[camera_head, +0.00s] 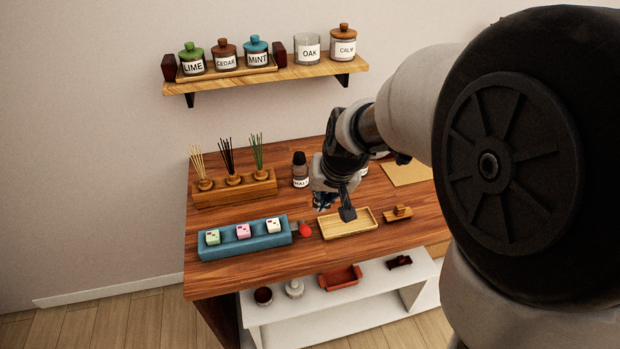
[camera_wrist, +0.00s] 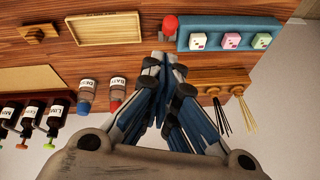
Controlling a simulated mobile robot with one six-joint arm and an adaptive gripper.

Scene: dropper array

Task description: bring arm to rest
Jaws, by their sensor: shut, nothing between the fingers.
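My gripper (camera_head: 333,206) hangs over the wooden table (camera_head: 230,273), just behind and left of a shallow wooden tray (camera_head: 362,223). In the wrist view my gripper (camera_wrist: 163,58) points down with its fingers together and nothing between them. My arm comes in from the right in the head view and hides part of the table's back. The tray (camera_wrist: 110,29) looks empty in the wrist view. A red-bulbed dropper (camera_head: 305,230) lies between the tray and a blue holder (camera_head: 215,249) with several small coloured blocks.
A wooden rack (camera_head: 236,194) with reed sticks stands at the back left. A dark bottle (camera_head: 300,168) stands beside my gripper. A wall shelf (camera_head: 300,74) bears labelled jars. A small wooden piece (camera_head: 398,214) lies to the right. A white lower shelf (camera_head: 330,316) holds a red tray (camera_head: 339,277).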

